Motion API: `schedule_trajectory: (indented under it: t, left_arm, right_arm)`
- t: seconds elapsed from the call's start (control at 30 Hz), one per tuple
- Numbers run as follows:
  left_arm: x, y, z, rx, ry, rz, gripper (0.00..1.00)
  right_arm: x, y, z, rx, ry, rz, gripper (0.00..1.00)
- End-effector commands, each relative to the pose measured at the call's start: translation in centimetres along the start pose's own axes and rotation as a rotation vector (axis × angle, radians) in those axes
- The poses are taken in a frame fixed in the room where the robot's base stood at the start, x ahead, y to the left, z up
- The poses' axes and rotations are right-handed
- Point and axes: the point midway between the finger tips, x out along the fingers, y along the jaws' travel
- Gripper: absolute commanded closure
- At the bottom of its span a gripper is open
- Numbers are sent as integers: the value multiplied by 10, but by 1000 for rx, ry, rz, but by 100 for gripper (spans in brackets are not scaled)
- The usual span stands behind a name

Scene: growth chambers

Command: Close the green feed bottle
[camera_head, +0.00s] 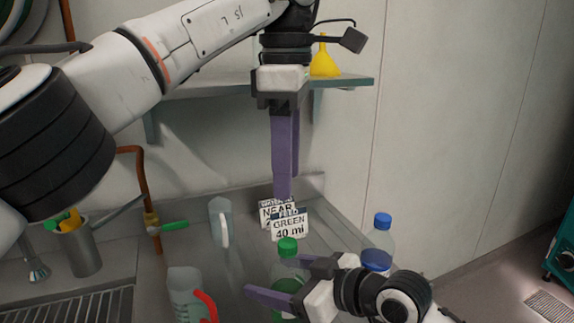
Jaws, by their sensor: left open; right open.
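The green feed bottle (290,272) stands upright on the metal counter, a clear bottle with green liquid. A green cap (288,246) sits at its top; I cannot tell how tight it is. My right gripper (276,281) is open, with its fingers at the bottle's body, one on the near left side and one on the far right side. I cannot tell if they touch it. My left gripper (284,195) is open and points down, above and behind the cap, apart from it. Its fingers overlap in this view. My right gripper hides part of the bottle's lower body.
A blue-capped bottle (380,238) stands to the right. Cards, one reading GREEN 40 ml (290,226), stand behind the green bottle. A jug with a red handle (187,291) and a pale jug (221,222) are left. A yellow funnel (325,63) sits on the shelf (345,81).

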Motion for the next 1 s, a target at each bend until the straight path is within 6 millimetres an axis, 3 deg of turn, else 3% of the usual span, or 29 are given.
schedule_trajectory:
  t: [0.2,0.4,0.6,1.0]
  left_arm:
    - [3,0,0,0,0,0,54]
    - [5,0,0,0,0,0,54]
    - [5,0,0,0,0,0,54]
    - [5,0,0,1,0,0,54]
  right_arm:
    - [-46,1,2,-3,-3,2,29]
    - [-75,1,1,-2,-2,1,29]
    - [-84,0,1,0,-2,0,29]
    - [-84,0,0,0,-1,-1,29]
